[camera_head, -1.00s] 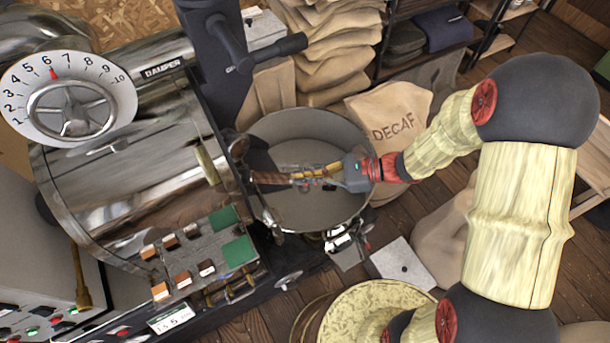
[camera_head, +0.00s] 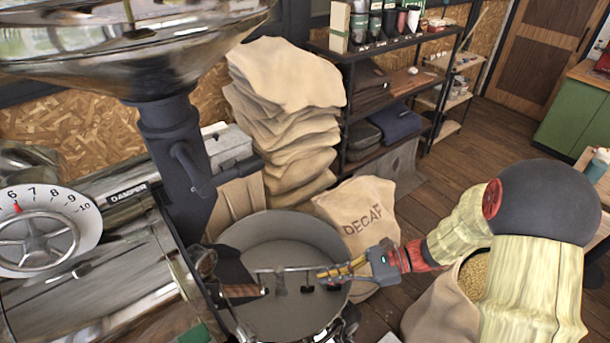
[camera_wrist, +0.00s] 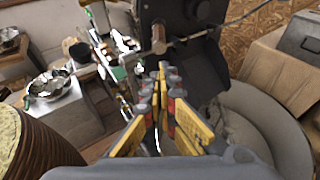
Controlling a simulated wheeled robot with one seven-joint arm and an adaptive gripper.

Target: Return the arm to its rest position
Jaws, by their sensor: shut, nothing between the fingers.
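My gripper (camera_head: 335,271) is over the right part of the round grey cooling pan (camera_head: 234,237) in the head view, with my arm reaching in from the right. In the wrist view my gripper (camera_wrist: 163,75) shows its yellow and grey fingers close together, with nothing between them. The dark metal roaster front and its fittings are ahead of the fingertips in the wrist view. I cannot tell the exact gap between the fingers and the pan's stirring bar (camera_head: 290,268).
The roaster with its damper dial (camera_head: 38,232) fills the left. A DECAF sack (camera_head: 362,212) stands behind the pan, near stacked sacks (camera_head: 285,110) and a shelf (camera_head: 395,50). An open sack of beans (camera_head: 440,305) is close under my arm. Wooden floor is free at right.

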